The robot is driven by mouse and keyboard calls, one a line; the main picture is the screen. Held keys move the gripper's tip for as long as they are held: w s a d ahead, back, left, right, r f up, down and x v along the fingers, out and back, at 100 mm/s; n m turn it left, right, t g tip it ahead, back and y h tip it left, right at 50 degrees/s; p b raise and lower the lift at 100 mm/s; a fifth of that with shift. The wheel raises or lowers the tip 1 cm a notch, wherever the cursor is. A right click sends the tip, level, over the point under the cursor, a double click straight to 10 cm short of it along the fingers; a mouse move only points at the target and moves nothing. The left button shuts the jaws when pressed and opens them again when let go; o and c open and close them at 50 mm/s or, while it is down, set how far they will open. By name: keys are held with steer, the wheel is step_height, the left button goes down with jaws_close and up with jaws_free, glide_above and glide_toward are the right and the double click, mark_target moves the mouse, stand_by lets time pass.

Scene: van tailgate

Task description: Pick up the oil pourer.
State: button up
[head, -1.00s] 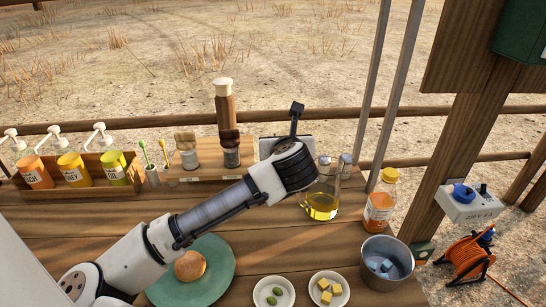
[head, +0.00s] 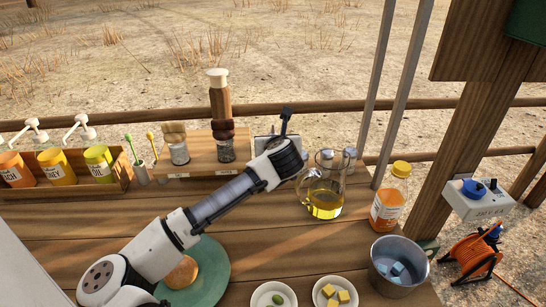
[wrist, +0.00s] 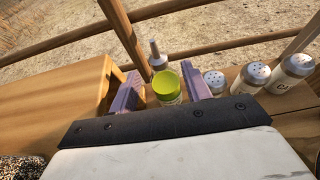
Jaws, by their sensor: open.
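A squat yellow-green bottle with a grey spout, which looks like the oil pourer (wrist: 166,86), stands upright in the wrist view. It lies between the two purple fingers of my gripper (wrist: 163,90), and the jaws are open. Gaps show on both sides of it, and I see no contact. How deep the fingers reach around it I cannot tell.
Several shakers (wrist: 250,77) stand close to the right finger. A wooden rack (wrist: 112,68) is close to the left finger. An orange bottle (head: 389,207), a metal bucket (head: 382,280) and a green plate (head: 215,275) are on the counter. A wooden rail (head: 300,115) runs behind.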

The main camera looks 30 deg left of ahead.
steer(key=p+x, duration=0.2)
steer(key=x, duration=0.2)
steer(key=shift+w+a, duration=0.1)
steer(key=shift+a, duration=0.05)
steer(key=shift+w+a+f, duration=0.25)
steer(key=shift+w, duration=0.1)
jaws_close()
